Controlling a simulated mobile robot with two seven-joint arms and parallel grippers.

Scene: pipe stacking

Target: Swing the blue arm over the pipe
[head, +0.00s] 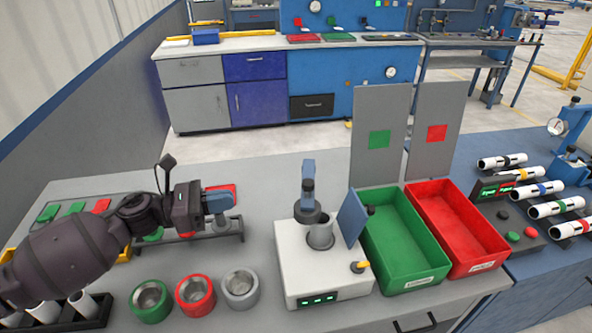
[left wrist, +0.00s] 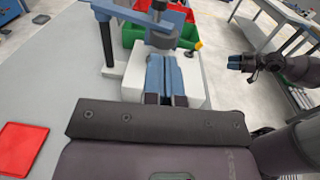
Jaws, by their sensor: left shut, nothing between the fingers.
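The white test device (head: 322,270) stands on the grey bench with a short grey cylinder (head: 320,237) on top. The blue arm (head: 308,172) sits above it, with a dark round piece under it, at the cylinder's back left. I cannot tell whether a pipe is inside the cylinder. In the left wrist view the blue arm (left wrist: 135,13) runs across the top, beside an upright post. My left gripper (head: 228,200) is shut and empty, left of the device and apart from it. Its blue fingers (left wrist: 166,78) point toward the device. My right gripper (left wrist: 240,62) shows at the right; its jaws are unclear.
A blue plate (head: 352,218) stands upright at the device's right side. Green (head: 408,283) and red (head: 480,263) bins lie right of it. Green, red and grey round cups (head: 240,290) stand in front left. Several striped pipes (head: 555,207) lie at the far right.

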